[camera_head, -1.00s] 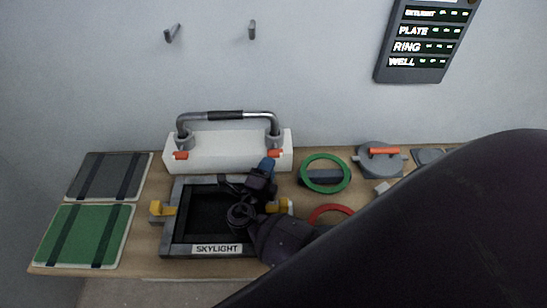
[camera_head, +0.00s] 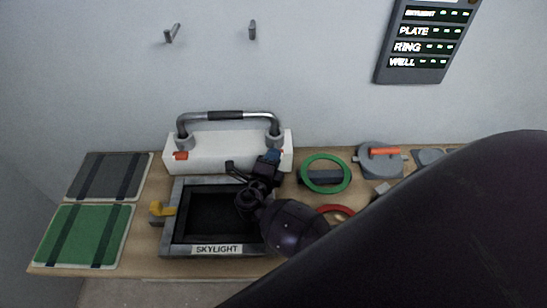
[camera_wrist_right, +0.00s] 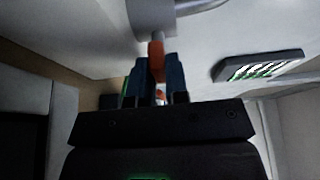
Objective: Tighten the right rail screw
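The white block (camera_head: 225,150) stands at the back of the bench. It bears the grab rail (camera_head: 228,116), which has a grey post at each end. The left rail screw (camera_head: 180,155) shows an orange handle below the left post. The right rail screw is mostly hidden behind my right gripper (camera_head: 272,157) in the head view. In the right wrist view the right rail screw's orange handle (camera_wrist_right: 157,60) lies in line with the narrow gap between the two blue fingertips of my right gripper (camera_wrist_right: 160,80). I cannot tell whether they press on it. My left gripper is not in view.
The skylight frame (camera_head: 215,249) lies just in front, with a yellow latch (camera_head: 168,211) on its left. A green ring (camera_head: 325,188), a red ring (camera_head: 336,209) and a grey round lid (camera_head: 380,170) are to the right. Green (camera_head: 82,236) and dark panels (camera_head: 108,176) lie left.

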